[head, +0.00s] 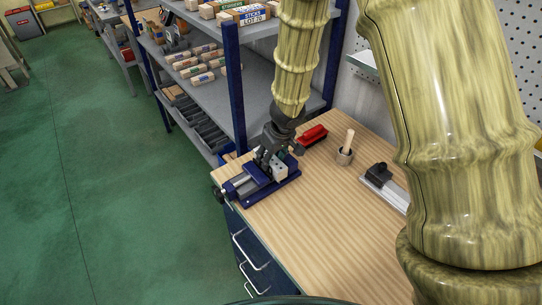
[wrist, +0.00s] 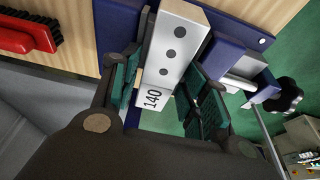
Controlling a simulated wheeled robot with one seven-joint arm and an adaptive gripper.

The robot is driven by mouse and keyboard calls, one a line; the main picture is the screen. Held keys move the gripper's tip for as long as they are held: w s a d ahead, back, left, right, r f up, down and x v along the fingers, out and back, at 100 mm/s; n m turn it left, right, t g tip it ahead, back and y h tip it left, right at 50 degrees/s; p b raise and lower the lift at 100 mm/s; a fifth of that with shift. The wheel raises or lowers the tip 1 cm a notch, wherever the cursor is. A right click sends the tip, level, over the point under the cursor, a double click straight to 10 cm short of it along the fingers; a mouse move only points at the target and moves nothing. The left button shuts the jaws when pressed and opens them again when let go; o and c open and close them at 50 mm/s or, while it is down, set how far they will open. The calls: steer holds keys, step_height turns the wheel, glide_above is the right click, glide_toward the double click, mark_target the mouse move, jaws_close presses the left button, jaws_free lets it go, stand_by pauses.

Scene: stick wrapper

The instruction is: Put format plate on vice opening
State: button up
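The format plate (wrist: 172,48) is a pale block with three dark holes and the label "140". It is at the blue vice (wrist: 228,52); in the head view the plate (head: 280,170) is over the vice (head: 250,187) near the bench's left corner. I cannot tell whether it rests on the jaws. My gripper (wrist: 163,80) has one green-padded finger on each side of the plate. The fingertips are close to its sides, but firm contact is not clear. In the head view my gripper (head: 268,158) points down at the vice and partly hides it.
A red-handled brush (head: 312,134) lies behind the vice. A cup with a wooden stick (head: 345,150) and a metal device with a black block (head: 382,180) stand to the right on the wooden bench (head: 310,215). Shelving (head: 236,75) rises behind. The front bench top is clear.

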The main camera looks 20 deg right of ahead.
steer(key=shift+o, duration=0.2)
steer(key=p+v, duration=0.5)
steer(key=v, duration=0.7)
steer(key=shift+r, duration=0.2)
stand_by(2.1)
